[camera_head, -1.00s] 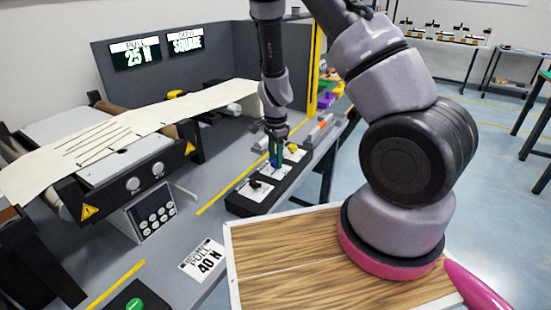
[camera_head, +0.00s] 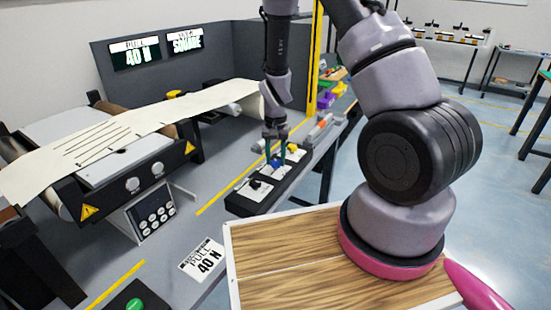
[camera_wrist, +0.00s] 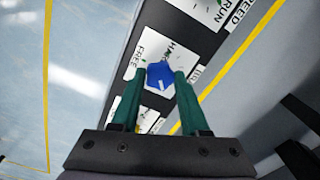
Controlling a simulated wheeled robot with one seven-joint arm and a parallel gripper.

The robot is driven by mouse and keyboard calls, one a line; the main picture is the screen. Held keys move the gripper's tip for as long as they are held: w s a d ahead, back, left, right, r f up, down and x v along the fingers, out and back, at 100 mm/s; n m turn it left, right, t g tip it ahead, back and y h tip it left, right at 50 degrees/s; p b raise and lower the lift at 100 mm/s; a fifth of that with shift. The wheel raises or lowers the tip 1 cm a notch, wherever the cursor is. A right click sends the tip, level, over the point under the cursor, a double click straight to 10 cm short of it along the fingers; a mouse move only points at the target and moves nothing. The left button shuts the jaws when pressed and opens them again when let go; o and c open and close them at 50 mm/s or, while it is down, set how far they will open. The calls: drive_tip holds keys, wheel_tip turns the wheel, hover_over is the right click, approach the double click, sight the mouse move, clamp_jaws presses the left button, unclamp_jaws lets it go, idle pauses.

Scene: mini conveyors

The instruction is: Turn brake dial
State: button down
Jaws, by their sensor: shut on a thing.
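The brake dial (camera_wrist: 160,74) is a blue knob with a white pointer mark. It stands on a white plate (camera_wrist: 155,50) marked FREE and HA..., the rest hidden. My gripper (camera_wrist: 163,76), with two green fingers, is shut on the dial, one finger on each side. In the head view my gripper (camera_head: 276,161) points down at the black control box (camera_head: 243,207), and its fingers partly hide the dial. The left wall display (camera_head: 135,55) reads PULL 40 N. A card (camera_head: 203,260) on the bench also reads PULL 40 N.
Beside the dial on the box are a black knob (camera_head: 255,184) and a yellow one (camera_head: 292,148). A conveyor with a cream web (camera_head: 95,135) stands at left. A second display (camera_head: 186,42) reads SQUARE. A green button (camera_head: 134,304) is at the front.

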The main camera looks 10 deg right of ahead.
sight(276, 161)
drive_tip(key=shift+n, duration=0.8)
drive_tip(key=shift+c, duration=2)
unclamp_jaws()
drive_tip(key=shift+r, duration=0.1)
wheel_tip(276, 161, up, 11)
drive_tip(key=shift+f, duration=0.2)
drive_tip(key=shift+r, duration=0.1)
